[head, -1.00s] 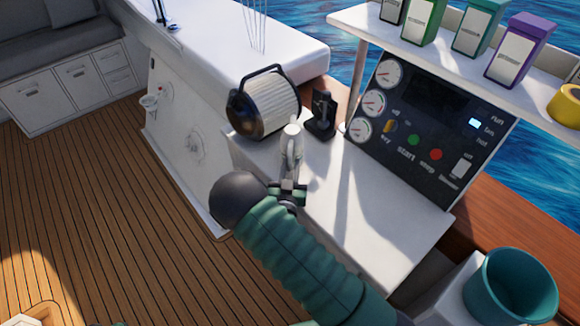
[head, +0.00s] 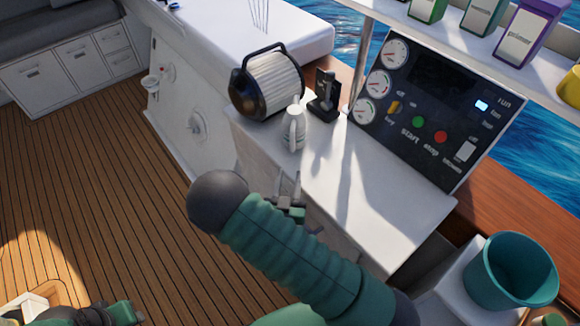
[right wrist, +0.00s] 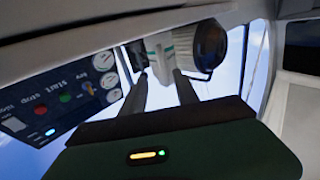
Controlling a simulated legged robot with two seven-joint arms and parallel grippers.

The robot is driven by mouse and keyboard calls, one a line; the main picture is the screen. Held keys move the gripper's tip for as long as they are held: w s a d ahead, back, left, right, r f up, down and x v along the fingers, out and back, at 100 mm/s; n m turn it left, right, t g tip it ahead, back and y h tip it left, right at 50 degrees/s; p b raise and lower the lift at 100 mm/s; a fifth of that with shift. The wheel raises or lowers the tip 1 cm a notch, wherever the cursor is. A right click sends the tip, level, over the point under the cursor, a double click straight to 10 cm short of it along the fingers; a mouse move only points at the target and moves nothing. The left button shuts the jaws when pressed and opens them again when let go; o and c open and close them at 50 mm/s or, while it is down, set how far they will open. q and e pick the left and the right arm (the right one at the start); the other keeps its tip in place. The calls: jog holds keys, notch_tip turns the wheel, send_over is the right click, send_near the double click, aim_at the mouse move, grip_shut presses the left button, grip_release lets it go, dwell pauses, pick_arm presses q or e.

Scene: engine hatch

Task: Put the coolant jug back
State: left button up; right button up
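The coolant jug, seemingly the small white jug with a handle (head: 293,130), stands upright on the white counter beside the engine panel. In the right wrist view the white jug with a green band (right wrist: 160,45) shows beyond the fingertips. My right gripper (head: 288,184) is open and empty, on the near side of the jug and apart from it. Its two fingers (right wrist: 160,82) are spread in the wrist view. Part of my left arm and gripper (head: 122,313) shows at the bottom left edge; its fingers cannot be made out.
The gauge panel (head: 425,105) rises at the right, under a shelf of boxes. A teal bucket (head: 510,272) is at lower right.

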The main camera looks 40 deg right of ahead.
jog(key=a+f+n+g+y, duration=0.3)
jog(key=a+g+y, duration=0.3)
jog(key=a+y, duration=0.5)
jog(key=s+r+n+g+y, duration=0.1)
jog(key=s+r+n+g, duration=0.3)
jog(key=s, duration=0.8)
jog(key=shift+d+n+g, duration=0.25)
jog(key=shift+n+g, duration=0.25)
jog(key=shift+n, duration=0.2)
jog(key=shift+w, duration=0.1)
